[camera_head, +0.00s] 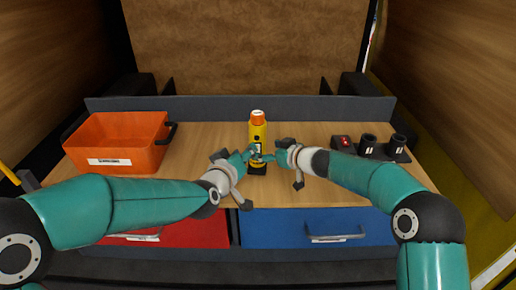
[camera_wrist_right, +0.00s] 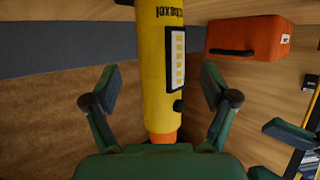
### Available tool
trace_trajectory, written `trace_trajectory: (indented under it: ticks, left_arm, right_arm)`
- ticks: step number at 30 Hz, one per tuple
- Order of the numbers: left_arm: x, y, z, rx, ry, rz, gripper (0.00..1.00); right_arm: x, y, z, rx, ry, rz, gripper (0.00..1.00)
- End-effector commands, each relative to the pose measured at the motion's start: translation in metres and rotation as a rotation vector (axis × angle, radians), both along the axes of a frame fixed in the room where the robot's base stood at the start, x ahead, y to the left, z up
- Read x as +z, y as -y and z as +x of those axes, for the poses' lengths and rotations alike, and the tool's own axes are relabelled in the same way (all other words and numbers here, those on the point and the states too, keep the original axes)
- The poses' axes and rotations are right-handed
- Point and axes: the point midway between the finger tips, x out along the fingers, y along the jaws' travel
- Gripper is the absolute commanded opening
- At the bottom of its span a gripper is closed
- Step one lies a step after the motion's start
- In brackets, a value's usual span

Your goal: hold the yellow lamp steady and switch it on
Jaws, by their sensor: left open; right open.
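The yellow lamp (camera_head: 258,131) stands upright near the middle of the workbench, with an orange top and a dark base. My left gripper (camera_head: 251,154) is open at the lamp's lower left side; whether it touches the lamp cannot be told. My right gripper (camera_head: 270,156) is open close to the lamp's right side. In the right wrist view the lamp (camera_wrist_right: 164,70) appears upside down between the spread fingers of my right gripper (camera_wrist_right: 160,88), with visible gaps on both sides. A pale panel and a dark knob show on its body. Its lower part is partly hidden in the head view.
An orange bin (camera_head: 117,140) stands on the workbench (camera_head: 205,135) at left. A small box with a red top (camera_head: 342,142) and two black cups (camera_head: 368,143) stand at right. A red drawer (camera_head: 190,232) and blue drawer (camera_head: 285,228) are below. A raised ledge (camera_head: 210,104) runs along the back.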

Motion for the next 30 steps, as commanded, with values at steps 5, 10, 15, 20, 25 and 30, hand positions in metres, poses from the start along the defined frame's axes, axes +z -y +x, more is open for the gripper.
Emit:
trace_trajectory:
  ticks: [5,10,15,20,25,30]
  left_arm:
    - [0.0,0.0,0.0,0.0,0.0,0.0,0.42]
    - [0.0,0.0,0.0,0.0,0.0,0.0,0.42]
    - [0.0,0.0,0.0,0.0,0.0,0.0,0.42]
    - [0.0,0.0,0.0,0.0,0.0,0.0,0.42]
    - [0.0,0.0,0.0,0.0,0.0,0.0,0.42]
    - [0.0,0.0,0.0,0.0,0.0,0.0,0.42]
  right_arm:
    - [-0.013,-0.019,0.022,0.0,-0.001,-0.001,0.85]
    - [-0.018,-0.028,0.034,0.001,0.001,0.001,0.85]
    - [-0.021,-0.032,0.039,0.0,-0.001,0.001,0.85]
    - [-0.021,-0.032,0.04,0.0,-0.001,0.001,0.85]
    - [-0.021,-0.032,0.039,0.0,-0.001,0.001,0.8]
    - [-0.021,-0.032,0.039,0.0,-0.001,0.001,0.51]
